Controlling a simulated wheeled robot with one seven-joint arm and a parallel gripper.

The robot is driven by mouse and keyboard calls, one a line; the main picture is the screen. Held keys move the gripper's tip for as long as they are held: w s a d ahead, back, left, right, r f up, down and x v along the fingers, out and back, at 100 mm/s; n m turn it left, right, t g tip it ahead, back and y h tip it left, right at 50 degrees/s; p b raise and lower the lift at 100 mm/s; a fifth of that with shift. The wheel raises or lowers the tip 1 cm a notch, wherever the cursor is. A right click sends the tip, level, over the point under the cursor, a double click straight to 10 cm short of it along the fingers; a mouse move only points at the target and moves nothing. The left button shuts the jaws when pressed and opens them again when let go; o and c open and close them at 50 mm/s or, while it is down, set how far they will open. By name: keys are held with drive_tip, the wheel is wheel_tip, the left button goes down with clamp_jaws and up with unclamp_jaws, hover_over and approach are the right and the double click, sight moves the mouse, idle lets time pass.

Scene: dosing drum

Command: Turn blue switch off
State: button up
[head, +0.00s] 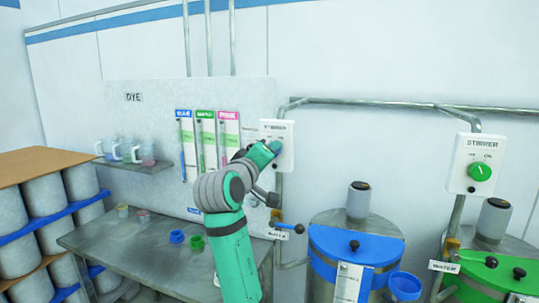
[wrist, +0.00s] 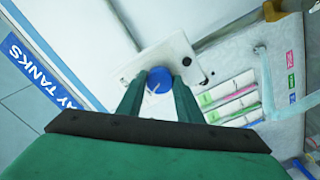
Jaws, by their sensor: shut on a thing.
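The blue switch (wrist: 158,79) is a round knob on a white box labelled STIRRER (head: 287,130) on the wall. In the wrist view the knob lies between the two green fingers of my gripper (wrist: 160,84), one on each side, and they are shut on it. A pale pointer line shows on the knob, but I cannot read its setting. In the head view my gripper (head: 264,153) reaches the front of the box and hides most of the knob and part of the dial lettering.
A green knob (head: 480,172) sits on a second STIRRER box at the right. Below stand a blue-lidded drum (head: 355,243) and a green-lidded drum (head: 490,268). A metal table (head: 130,250) with small cups is at the left. Pipes run beside the boxes.

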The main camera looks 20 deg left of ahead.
drive_tip(key=shift+n, duration=0.7)
drive_tip(key=shift+a, duration=0.1)
drive_tip(key=o, duration=1)
drive_tip(key=shift+o, duration=0.2)
drive_tip(key=s, duration=1.1)
drive_tip(key=shift+a, duration=0.15)
